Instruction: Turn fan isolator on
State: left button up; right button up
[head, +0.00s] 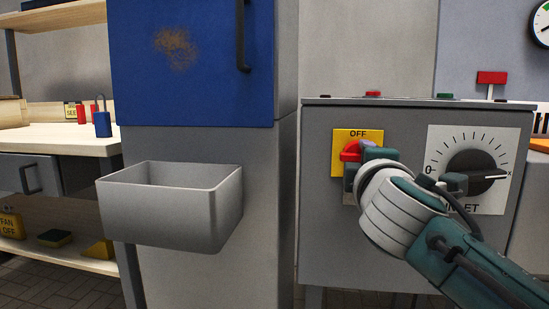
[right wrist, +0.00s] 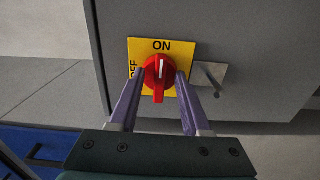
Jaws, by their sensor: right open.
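The fan isolator is a red rotary knob (head: 350,151) on a yellow plate (head: 340,138) on the front of the grey cabinet. In the right wrist view, the knob (right wrist: 159,75) has its white mark pointing at the word ON on the plate (right wrist: 136,50); OFF is at the left there. In the head view OFF is at the top and the knob's handle lies sideways. My right gripper (right wrist: 159,88) is open, its purple fingers on either side of the knob; contact is unclear. In the head view my right arm hides part of the plate. My left gripper is not in view.
A large dial (head: 470,178) is right of the isolator, partly behind my right arm. A grey open bin (head: 190,215) hangs below the blue door (head: 190,60). Red and blue padlocks (head: 102,122) stand on the wooden bench (head: 60,139) at left.

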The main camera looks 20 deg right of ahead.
jog(key=shift+s+a, duration=0.1)
jog(key=p+v, duration=0.2)
jog(key=v, duration=0.7)
jog(key=shift+s, duration=0.35)
jog(key=shift+a, duration=0.1)
